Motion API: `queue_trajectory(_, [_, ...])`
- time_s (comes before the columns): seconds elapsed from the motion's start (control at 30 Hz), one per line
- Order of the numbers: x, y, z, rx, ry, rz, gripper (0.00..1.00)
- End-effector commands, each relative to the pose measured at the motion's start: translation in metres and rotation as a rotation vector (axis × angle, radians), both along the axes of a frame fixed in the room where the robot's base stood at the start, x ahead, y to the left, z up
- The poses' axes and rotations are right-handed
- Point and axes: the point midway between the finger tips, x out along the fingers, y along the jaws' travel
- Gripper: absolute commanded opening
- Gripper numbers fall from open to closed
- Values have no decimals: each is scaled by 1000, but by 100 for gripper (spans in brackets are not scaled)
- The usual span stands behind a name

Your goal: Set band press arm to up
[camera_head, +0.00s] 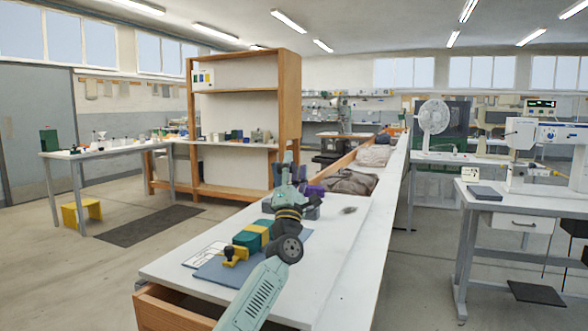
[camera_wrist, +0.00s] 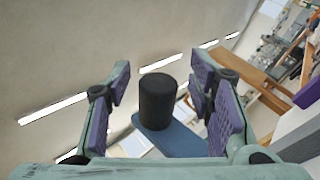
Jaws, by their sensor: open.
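A black cylindrical knob (camera_wrist: 157,101) on a flat blue bar (camera_wrist: 180,138) shows in the wrist view; it looks like the press arm and its handle. My gripper (camera_wrist: 160,82) is open, with one purple-padded finger on each side of the knob and a visible gap to both. In the head view my gripper (camera_head: 297,182) is above the white bench, and my own arm hides most of the press there. A blue-grey part (camera_head: 311,208) shows just beside the gripper. Whether the press arm is up or down cannot be told.
A dark green block with a yellow band (camera_head: 252,236) and a small yellow-and-black piece (camera_head: 235,255) sit on a blue mat (camera_head: 222,270) on the white bench (camera_head: 340,262). Grey cloth (camera_head: 348,182) lies in the trough behind.

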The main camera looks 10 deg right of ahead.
Motion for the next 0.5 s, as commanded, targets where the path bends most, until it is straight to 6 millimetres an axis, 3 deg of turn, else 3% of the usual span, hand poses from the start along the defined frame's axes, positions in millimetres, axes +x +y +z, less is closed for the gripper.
queue_trajectory(0.27, [-9,3,-10,-2,2,-2,48])
queue_trajectory(0.5, [-48,20,-8,-3,-2,-1,48])
